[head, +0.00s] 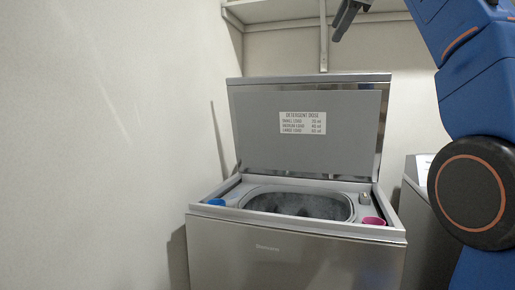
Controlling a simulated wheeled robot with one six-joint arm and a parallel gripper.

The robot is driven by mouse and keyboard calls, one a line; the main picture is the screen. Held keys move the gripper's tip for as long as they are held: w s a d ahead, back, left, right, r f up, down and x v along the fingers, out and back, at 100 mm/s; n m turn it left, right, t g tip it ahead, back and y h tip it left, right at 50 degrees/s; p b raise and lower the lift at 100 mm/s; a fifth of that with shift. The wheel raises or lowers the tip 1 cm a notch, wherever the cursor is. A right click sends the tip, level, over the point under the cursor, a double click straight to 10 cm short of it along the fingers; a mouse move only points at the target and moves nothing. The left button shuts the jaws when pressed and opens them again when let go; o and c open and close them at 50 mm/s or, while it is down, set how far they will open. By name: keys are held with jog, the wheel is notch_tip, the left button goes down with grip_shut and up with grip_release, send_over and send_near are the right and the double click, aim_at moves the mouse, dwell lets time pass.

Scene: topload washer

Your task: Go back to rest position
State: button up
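The topload washer (295,262) stands in the middle of the head view with its lid (307,150) raised upright. The lid's inner face carries a detergent dose label (303,123). The drum opening (298,205) is uncovered, with dark, unclear shapes inside. A blue cap or cup (217,202) sits at the left of the top rim, and a pink cup (373,221) at the right. My gripper (337,36) shows only in part at the top edge, above the lid and clear of the washer. Whether its fingers are apart cannot be seen.
A shelf (283,14) with a bracket (324,45) is on the back wall near my gripper. A second grey appliance (413,200) stands at the right, partly behind my blue arm. A bare wall fills the left side.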

jog(key=s+d+f+n+g, duration=0.2)
jog(key=s+f+n, duration=0.4)
jog(key=f, duration=1.8)
jog(key=s+d+f+n+g+h, duration=0.1)
jog(key=s+f+n, duration=0.5)
jog(key=s+f, duration=1)
jog(key=s+d+f+n+g, duration=0.3)
jog(key=s+f+n, duration=0.4)
jog(key=f, duration=2.4)
jog(key=s+g, duration=0.1)
jog(key=s, duration=0.3)
jog(key=shift+s+d+f+h, duration=0.25)
jog(key=shift+f+h, duration=0.05)
jog(key=shift+f, duration=0.05)
